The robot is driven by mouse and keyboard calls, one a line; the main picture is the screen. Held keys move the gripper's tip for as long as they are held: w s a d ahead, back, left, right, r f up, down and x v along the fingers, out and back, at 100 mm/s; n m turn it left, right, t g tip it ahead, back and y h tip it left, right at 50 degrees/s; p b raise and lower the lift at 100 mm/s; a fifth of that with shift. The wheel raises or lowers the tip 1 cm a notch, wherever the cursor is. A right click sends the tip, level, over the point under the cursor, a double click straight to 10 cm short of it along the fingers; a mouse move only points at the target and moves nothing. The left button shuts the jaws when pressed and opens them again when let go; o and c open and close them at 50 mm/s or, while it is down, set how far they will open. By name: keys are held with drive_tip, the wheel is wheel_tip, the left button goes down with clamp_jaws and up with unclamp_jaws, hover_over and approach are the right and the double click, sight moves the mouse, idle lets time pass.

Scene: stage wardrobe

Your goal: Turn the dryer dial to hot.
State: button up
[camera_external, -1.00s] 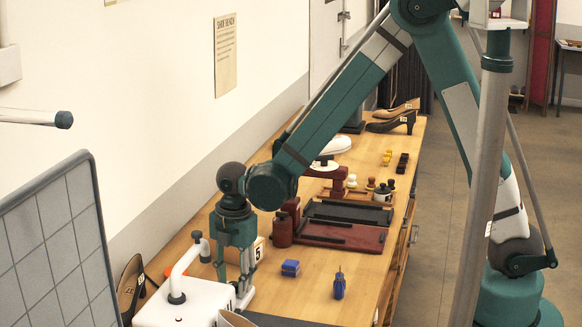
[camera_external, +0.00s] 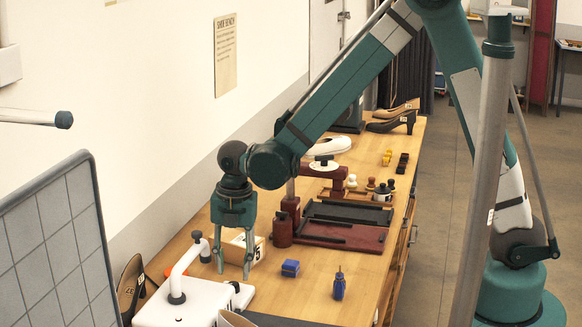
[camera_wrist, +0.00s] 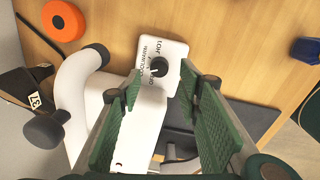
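The dryer (camera_external: 190,303) is a white box with a curved white pipe at the front left of the bench. Its dark round dial (camera_wrist: 159,66) sits on a white labelled panel (camera_wrist: 150,105) and also shows in the external view (camera_external: 235,286). Lettering around the dial is small; a word like HOT appears above it in the wrist view. A pale mark shows on the dial, but its exact setting is unclear. My gripper (camera_external: 233,272) is open and empty, above the dial and apart from it. In the wrist view the dial lies just beyond the green finger pads.
The dryer's curved pipe (camera_wrist: 75,85) rises close beside my gripper. A numbered box (camera_external: 258,250) stands just behind the gripper. A blue block (camera_external: 290,268) and a blue bottle-like item (camera_external: 339,285) stand to the right. An orange ring (camera_wrist: 63,20) lies near the pipe.

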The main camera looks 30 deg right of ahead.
wheel_tip(320, 180, up, 2)
drive_tip(key=shift+r, duration=0.25)
drive_tip(key=d+r+m+t, duration=0.1)
drive_tip(key=d+r+m, duration=0.3)
drive_tip(key=d, duration=0.3)
drive_tip(key=w+d+r+m+b, duration=0.1)
drive_tip(key=d+r+m, duration=0.3)
drive_tip(key=d, duration=0.4)
drive_tip(key=w+d+r+m+t+y+b, duration=0.1)
drive_tip(key=d+r+m, duration=0.3)
drive_tip(key=d, duration=0.4)
drive_tip(key=shift+r+t, duration=0.3)
drive_tip(key=shift+r, duration=0.15)
drive_tip(key=shift+w, duration=0.1)
drive_tip(key=shift+c, duration=1.4)
drive_tip(key=shift+a, duration=0.15)
